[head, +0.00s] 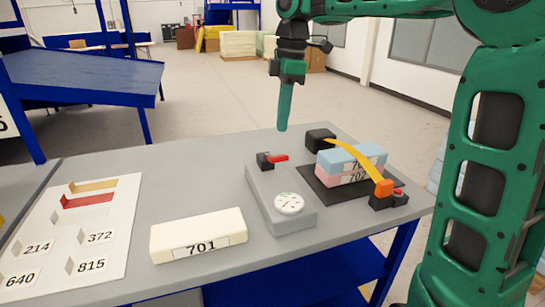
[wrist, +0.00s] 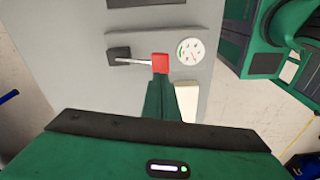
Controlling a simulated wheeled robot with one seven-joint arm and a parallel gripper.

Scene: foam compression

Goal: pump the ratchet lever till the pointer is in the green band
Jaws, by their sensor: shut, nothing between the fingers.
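The ratchet lever has a red grip (head: 278,158) on a thin rod from a black block (head: 264,161), at the far end of a grey box. In the wrist view the red grip (wrist: 160,63) and rod (wrist: 133,62) show clearly. A round white dial (head: 289,204) sits on the box's near end; in the wrist view the dial (wrist: 190,51) has green and red marks, but the pointer's reading is too small to tell. My gripper (head: 283,129) is shut and empty, pointing down above the lever area. In the wrist view its fingertips (wrist: 160,82) appear beside the red grip; contact cannot be told.
On the grey table (head: 150,200), a cream block marked 701 (head: 197,238) lies at front. Blue (head: 335,161) and pink (head: 335,175) blocks lie under a yellow strap (head: 360,157) with an orange buckle (head: 384,188), at right. A label sheet (head: 110,245) lies at left.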

